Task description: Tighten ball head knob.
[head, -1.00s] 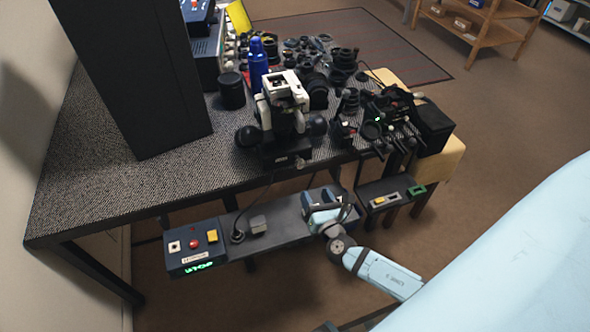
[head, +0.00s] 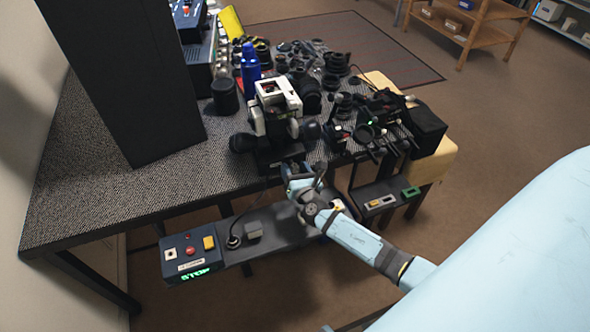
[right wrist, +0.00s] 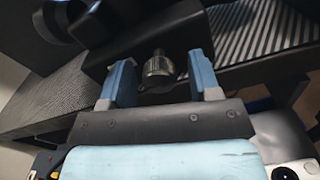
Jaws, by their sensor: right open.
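The ball head knob (right wrist: 158,72) is a small ribbed metal knob on a dark mount in the right wrist view. It sits between the two blue fingers of my right gripper (right wrist: 160,80), with a gap on each side. In the head view my right gripper (head: 303,180) is at the table's front edge, just below the white and black device (head: 277,95) on its dark base. The gripper hides the knob there. My left gripper is not in view.
The patterned table (head: 110,190) holds a tall dark panel (head: 125,70), a blue bottle (head: 250,65) and several lens parts at the back. A control box with a red button (head: 190,251) sits below the front edge. Brown floor (head: 480,140) is open at right.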

